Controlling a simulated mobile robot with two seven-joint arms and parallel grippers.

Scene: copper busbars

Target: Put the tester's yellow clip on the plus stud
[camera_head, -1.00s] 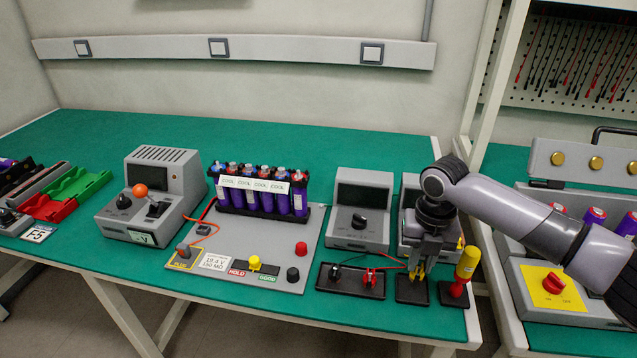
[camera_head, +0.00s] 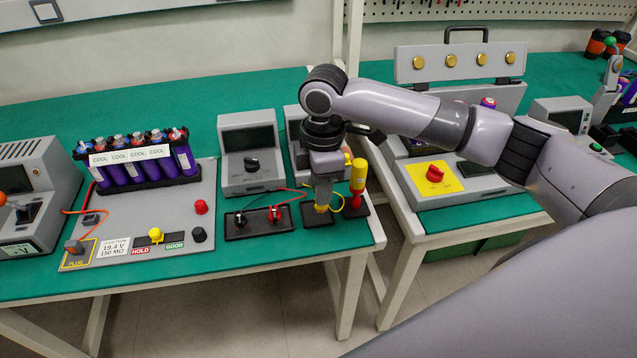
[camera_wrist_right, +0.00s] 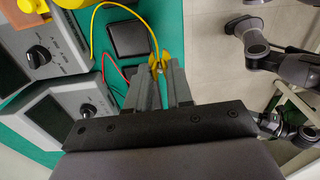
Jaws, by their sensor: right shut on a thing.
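My right gripper (camera_head: 322,206) points down over a small black pad (camera_head: 318,219) near the table's front right edge. It is shut on the yellow clip, which shows between the fingertips in the right wrist view (camera_wrist_right: 160,63). A yellow lead (camera_wrist_right: 95,30) runs from the clip. The grey tester (camera_head: 297,122) behind is partly hidden by my arm. A red stud (camera_head: 201,207), which looks like the plus stud, stands on the grey battery board (camera_head: 120,226) to the left, above a black stud (camera_head: 199,234). My left gripper is not in view.
A black tray (camera_head: 259,225) with a red and a black clip lies left of my gripper. A yellow-handled tool (camera_head: 357,175) stands close on its right. A grey box with a knob (camera_head: 248,158) stands behind the tray. Purple cells (camera_head: 135,168) stand at the board's back.

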